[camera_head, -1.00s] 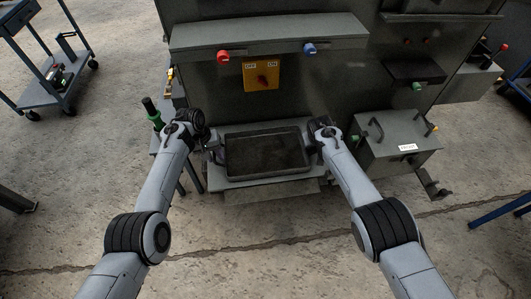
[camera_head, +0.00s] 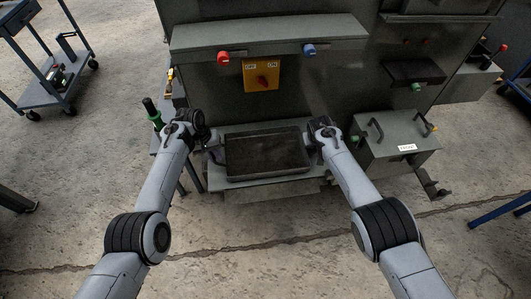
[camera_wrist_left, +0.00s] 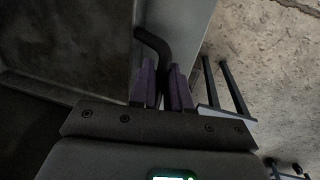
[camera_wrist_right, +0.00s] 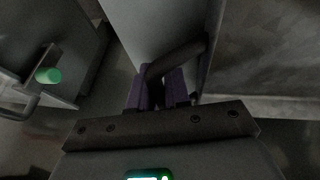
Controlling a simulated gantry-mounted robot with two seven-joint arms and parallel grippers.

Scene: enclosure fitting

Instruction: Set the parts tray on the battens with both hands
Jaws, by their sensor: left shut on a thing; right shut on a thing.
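The parts tray (camera_head: 266,154) is a dark, shallow rectangular tray with a raised rim. It is at the centre of the head view, over a grey shelf on the front of the machine. My left gripper (camera_head: 213,141) is at its left end, shut on a dark curved handle (camera_wrist_left: 154,42) between purple fingers in the left wrist view. My right gripper (camera_head: 317,139) is at its right end, shut on the other dark handle (camera_wrist_right: 178,58) in the right wrist view. The battens cannot be made out; the tray's underside is hidden.
The machine (camera_head: 340,85) stands behind the tray. A grey box labelled FRONT (camera_head: 395,141) with handles is close on the right. A blue cart (camera_head: 58,85) is further left.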

